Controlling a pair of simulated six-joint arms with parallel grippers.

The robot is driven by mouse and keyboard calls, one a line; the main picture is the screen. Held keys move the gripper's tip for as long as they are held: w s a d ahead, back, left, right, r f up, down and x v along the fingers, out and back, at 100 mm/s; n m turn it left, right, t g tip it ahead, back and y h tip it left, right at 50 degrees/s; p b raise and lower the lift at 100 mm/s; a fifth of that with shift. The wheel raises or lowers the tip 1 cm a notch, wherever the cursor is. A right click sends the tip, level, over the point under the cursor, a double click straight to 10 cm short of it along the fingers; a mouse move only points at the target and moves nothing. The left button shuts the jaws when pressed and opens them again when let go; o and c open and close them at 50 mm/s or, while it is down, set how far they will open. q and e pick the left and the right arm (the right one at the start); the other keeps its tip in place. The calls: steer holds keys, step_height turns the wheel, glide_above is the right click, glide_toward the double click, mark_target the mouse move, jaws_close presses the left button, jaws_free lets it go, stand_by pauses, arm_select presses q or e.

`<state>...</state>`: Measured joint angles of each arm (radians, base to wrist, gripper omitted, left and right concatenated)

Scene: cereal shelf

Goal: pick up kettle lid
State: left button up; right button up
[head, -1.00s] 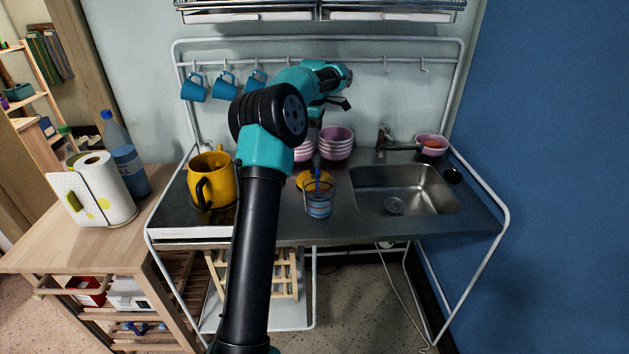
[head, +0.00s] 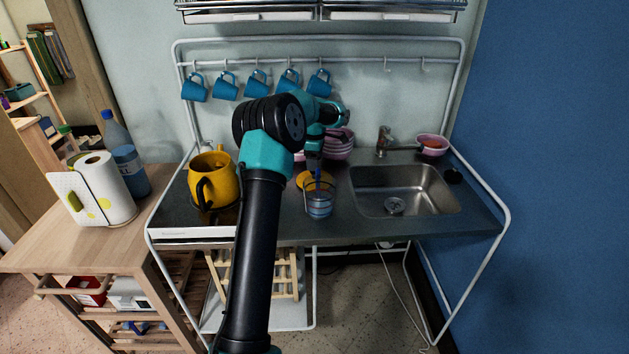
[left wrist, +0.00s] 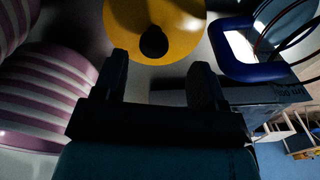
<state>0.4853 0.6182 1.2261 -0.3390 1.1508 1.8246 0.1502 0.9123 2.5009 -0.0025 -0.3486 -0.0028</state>
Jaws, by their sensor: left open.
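The yellow kettle lid (head: 301,180) lies on the counter beside a glass. In the left wrist view the lid (left wrist: 180,30) shows its black knob (left wrist: 153,42) upward, just beyond the space between my fingers. My left gripper (left wrist: 160,68) is open and empty, with a finger on each side of the knob's line. In the head view my left gripper (head: 314,158) points down over the counter by the lid, partly hidden by my own arm. The yellow kettle (head: 224,178) with its black handle stands on the left of the counter. My right gripper is not in view.
Pink bowls (head: 339,147) stand stacked close behind the gripper and at left in the wrist view (left wrist: 50,90). A glass (head: 319,205) holding a blue item stands in front of the lid. The sink (head: 405,188) lies right; blue mugs (head: 226,88) hang behind.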

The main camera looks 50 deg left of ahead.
arm_select(q)
steer(key=shift+f, duration=0.1)
steer(key=shift+w+a+f, duration=0.15)
steer(key=shift+f, duration=1.1)
steer(key=shift+w+a+f, duration=0.1)
steer(key=shift+f, duration=1.15)
steer(key=shift+c, duration=0.5)
steer(key=c, duration=0.9)
